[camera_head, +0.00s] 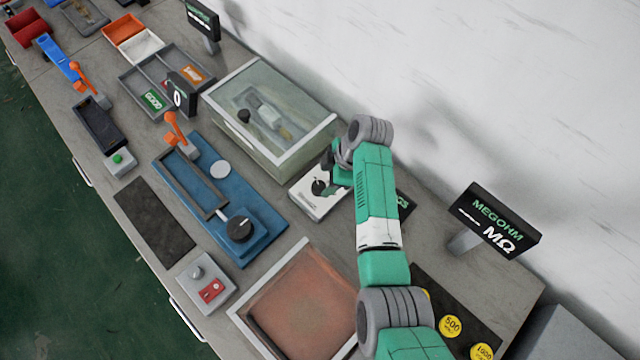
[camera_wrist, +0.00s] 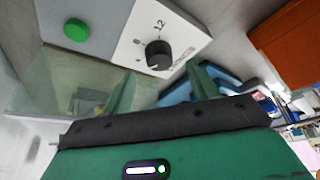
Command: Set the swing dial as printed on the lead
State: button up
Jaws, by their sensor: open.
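A white box with a black dial knob (camera_head: 319,187) stands beside the glass-lidded chamber (camera_head: 316,137). In the wrist view the knob (camera_wrist: 158,54) shows close up on its white panel (camera_wrist: 185,30), with a printed "12" by it; other markings are too small to read. My gripper (camera_head: 336,168) is at this box, partly hidden by my arm in the head view. In the wrist view its two green fingers (camera_wrist: 162,88) are apart and empty, with the knob beyond them. A lead-like part (camera_head: 265,115) lies inside the chamber; no print on it is readable.
A blue fixture (camera_head: 225,170) with another black knob (camera_head: 239,229) stands left of the chamber. A green button (camera_wrist: 77,30) is beside the dial box in the wrist view. A "MEGOHM" display (camera_head: 492,222) stands at right; yellow weights-like discs (camera_head: 451,326) lie below it.

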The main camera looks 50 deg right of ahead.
aim_at(319, 186)
jog(key=x, duration=0.4)
jog(key=shift+w+a+f+b, duration=0.1)
jog(key=shift+f+b, duration=0.15)
jog(key=shift+b, duration=0.1)
jog(key=shift+c, duration=0.2)
jog(key=c, duration=1)
jog(key=shift+o, duration=0.2)
